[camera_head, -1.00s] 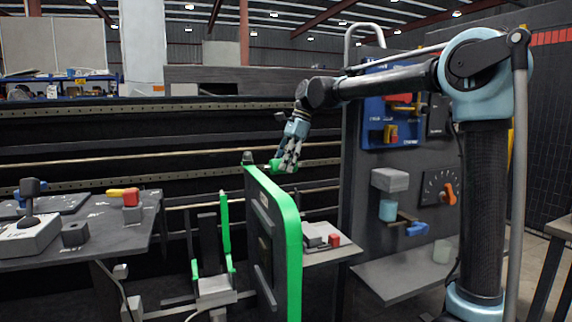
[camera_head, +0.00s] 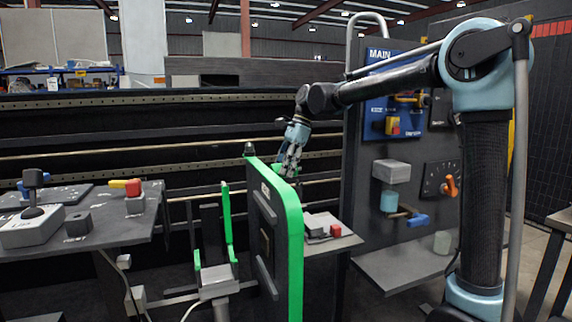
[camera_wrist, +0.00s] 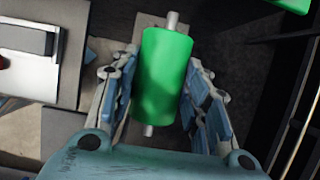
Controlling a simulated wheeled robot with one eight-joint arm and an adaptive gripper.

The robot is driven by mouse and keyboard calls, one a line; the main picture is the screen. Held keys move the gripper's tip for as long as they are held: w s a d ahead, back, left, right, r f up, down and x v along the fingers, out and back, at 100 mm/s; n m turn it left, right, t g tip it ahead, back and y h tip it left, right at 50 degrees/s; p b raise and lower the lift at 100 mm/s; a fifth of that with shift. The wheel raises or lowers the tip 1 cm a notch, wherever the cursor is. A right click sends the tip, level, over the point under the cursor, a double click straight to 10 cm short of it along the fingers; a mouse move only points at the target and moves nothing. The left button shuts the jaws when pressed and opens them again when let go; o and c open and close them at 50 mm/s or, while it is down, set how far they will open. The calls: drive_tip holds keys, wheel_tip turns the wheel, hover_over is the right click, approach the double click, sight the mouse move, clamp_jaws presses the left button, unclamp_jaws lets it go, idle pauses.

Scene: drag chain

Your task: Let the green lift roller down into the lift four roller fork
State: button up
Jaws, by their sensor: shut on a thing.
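The green roller (camera_wrist: 165,72) with a pale metal shaft stub at each end sits between the fingers of my gripper (camera_wrist: 162,88) in the wrist view. My gripper is shut on it. In the head view my gripper (camera_head: 287,170) hangs behind the upper edge of the upright green-edged plate (camera_head: 294,235), which hides most of the roller. I cannot make out for certain which part is the lift four roller fork. A beige piece (camera_wrist: 150,24) lies beneath the roller's far end in the wrist view. I cannot tell whether the roller touches it.
A stand with green uprights (camera_head: 227,225) is left of the plate. A grey table (camera_head: 100,240) with a lever box stands at left. A small shelf (camera_head: 335,243) with a red-ended block is right of the plate. A tool panel (camera_head: 395,160) stands further right.

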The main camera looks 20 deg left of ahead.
drive_tip(key=shift+f, duration=2.95)
drive_tip(key=o, duration=1.3)
drive_tip(key=v, duration=1.2)
drive_tip(key=shift+w+f, duration=0.1)
